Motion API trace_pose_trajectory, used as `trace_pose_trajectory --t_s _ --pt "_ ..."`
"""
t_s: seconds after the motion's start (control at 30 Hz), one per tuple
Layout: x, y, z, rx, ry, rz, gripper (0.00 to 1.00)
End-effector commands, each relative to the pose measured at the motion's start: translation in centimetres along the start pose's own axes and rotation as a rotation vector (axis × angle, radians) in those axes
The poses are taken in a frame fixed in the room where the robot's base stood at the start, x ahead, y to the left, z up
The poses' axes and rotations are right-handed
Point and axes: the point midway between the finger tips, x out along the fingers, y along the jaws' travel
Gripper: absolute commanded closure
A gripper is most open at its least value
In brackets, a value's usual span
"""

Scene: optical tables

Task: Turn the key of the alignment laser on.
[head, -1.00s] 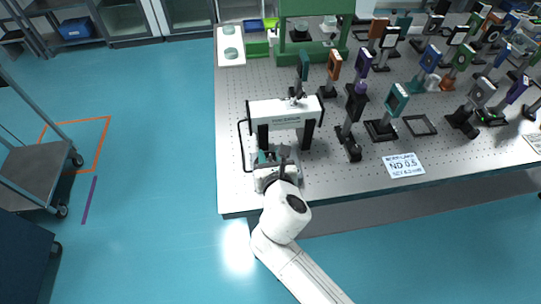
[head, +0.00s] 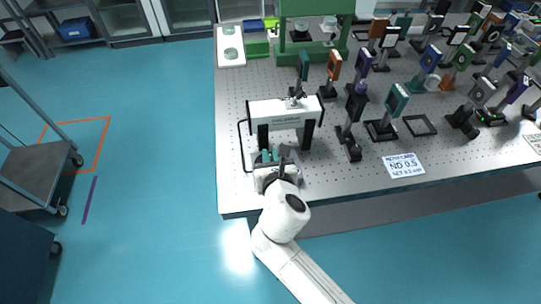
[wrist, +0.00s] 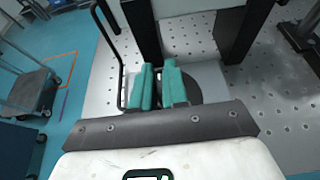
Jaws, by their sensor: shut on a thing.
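My gripper (head: 270,156) is at the near left of the optical table, just in front of a white housing on black legs (head: 281,113). The housing carries lettering too small to read. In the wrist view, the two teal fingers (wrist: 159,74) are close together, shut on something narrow. They hide what is between them, so I cannot see the key itself or which way it points. A pale base with a dark round part (wrist: 190,86) lies beneath and beside the fingers, between the black legs.
The perforated table (head: 236,95) carries several post-mounted optics to the right. A white card reading ND 0.5 (head: 404,165) lies near the front edge. A black bent handle (head: 241,146) stands left of the gripper. A grey cart (head: 35,172) is on the floor at left.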

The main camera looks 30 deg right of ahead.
Motion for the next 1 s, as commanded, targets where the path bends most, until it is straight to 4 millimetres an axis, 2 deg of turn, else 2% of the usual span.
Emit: trace_pose_trajectory --t_s 0.37,1.0 --pt "0.0 0.14 0.14 0.063 -0.001 -0.156 1.0" --pt "0.02 0.22 0.31 0.292 -0.004 -0.708 1.0"
